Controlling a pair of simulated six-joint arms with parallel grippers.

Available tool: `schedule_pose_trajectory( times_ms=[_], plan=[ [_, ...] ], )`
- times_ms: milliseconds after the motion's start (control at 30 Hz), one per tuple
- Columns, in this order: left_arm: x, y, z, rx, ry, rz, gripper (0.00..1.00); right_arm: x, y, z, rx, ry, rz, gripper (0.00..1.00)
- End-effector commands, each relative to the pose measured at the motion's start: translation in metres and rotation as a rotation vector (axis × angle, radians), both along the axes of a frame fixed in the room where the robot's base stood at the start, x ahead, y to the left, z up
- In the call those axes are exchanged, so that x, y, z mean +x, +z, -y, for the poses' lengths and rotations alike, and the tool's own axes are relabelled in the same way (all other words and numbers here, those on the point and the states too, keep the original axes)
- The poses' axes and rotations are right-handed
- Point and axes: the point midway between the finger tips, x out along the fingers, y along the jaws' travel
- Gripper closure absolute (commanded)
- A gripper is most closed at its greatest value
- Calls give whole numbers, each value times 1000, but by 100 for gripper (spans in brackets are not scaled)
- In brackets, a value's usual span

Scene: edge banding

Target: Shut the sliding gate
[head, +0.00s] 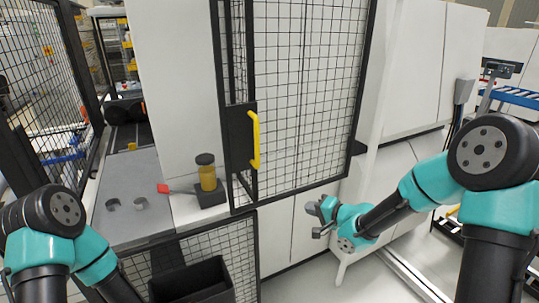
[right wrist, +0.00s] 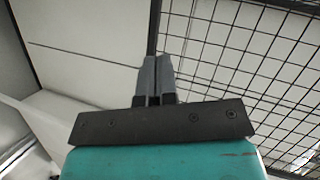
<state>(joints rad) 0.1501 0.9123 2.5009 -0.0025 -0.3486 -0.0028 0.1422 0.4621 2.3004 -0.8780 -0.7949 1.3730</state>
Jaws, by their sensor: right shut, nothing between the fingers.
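The sliding gate (head: 305,95) is a black-framed wire mesh panel in the middle of the head view. A yellow handle (head: 254,140) is on a black plate at its left edge. To the left of the gate there is an open gap. My right gripper (head: 322,215) is just below the gate's lower edge, to the right of the handle and apart from it. In the right wrist view its fingers (right wrist: 155,75) are together and empty, with mesh (right wrist: 240,60) beyond. My left arm enters at the lower left; its gripper is out of view.
A black bin (head: 195,282) sits below. Mesh fencing (head: 45,80) stands at the left.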

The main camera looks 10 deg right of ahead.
Motion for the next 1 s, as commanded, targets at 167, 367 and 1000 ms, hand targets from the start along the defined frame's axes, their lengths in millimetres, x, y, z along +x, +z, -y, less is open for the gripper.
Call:
schedule_pose_trajectory(
  times_ms=[167,367,1000],
  plan=[
    [0,0,0,0,0,0,18,4,95,-4,184,64,73,100],
    [0,0,0,0,0,0,18,-9,169,-11,325,165,80,100],
    [0,0,0,0,0,0,18,-10,187,-20,363,199,67,100]
  ],
)
